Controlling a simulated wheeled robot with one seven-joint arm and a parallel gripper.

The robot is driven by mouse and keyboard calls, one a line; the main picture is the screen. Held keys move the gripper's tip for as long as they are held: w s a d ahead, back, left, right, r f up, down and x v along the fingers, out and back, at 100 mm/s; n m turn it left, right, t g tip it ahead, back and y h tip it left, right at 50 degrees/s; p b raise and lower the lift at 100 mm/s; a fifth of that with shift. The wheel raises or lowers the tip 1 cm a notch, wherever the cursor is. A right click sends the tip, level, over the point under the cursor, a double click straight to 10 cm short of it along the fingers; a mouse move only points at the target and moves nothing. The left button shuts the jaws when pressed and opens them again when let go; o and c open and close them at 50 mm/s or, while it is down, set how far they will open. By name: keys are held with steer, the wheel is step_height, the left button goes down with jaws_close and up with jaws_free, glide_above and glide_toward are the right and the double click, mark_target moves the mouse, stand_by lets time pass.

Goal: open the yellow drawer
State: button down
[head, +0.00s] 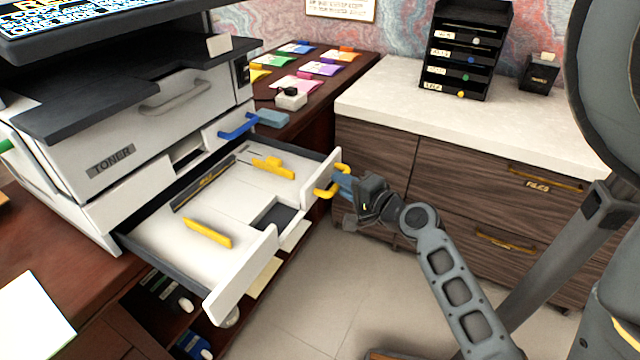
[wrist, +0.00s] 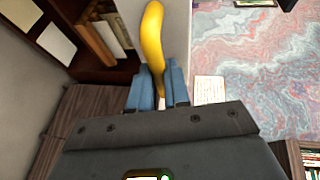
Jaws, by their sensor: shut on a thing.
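The yellow drawer is a white paper tray (head: 245,270) with a yellow handle (head: 324,193), under the printer in the head view. It stands pulled well out, and its inside shows. My gripper (head: 342,187) is at the right part of the drawer's front, its blue fingers shut on the yellow handle. In the wrist view the yellow handle (wrist: 152,38) runs down between the two blue fingertips (wrist: 158,82). The exact contact is partly hidden by the fingers.
The printer (head: 140,130) has a blue handle (head: 238,127) above the drawer. Yellow guides (head: 208,233) lie inside the tray. A wooden cabinet (head: 470,180) with a pale top stands to the right. Open floor (head: 310,300) lies in front of the drawer.

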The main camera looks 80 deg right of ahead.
steer(key=shift+s+a+b, duration=0.3)
steer(key=shift+s, duration=0.75)
steer(key=shift+s+a+b, duration=0.25)
steer(key=shift+s, duration=0.75)
steer(key=c, duration=1.1)
jaws_free()
steer(key=b+v, duration=0.1)
steer(key=v, duration=0.6)
steer(key=shift+s+a+b, duration=0.25)
steer(key=shift+s+b, duration=0.05)
steer(key=shift+b, duration=0.05)
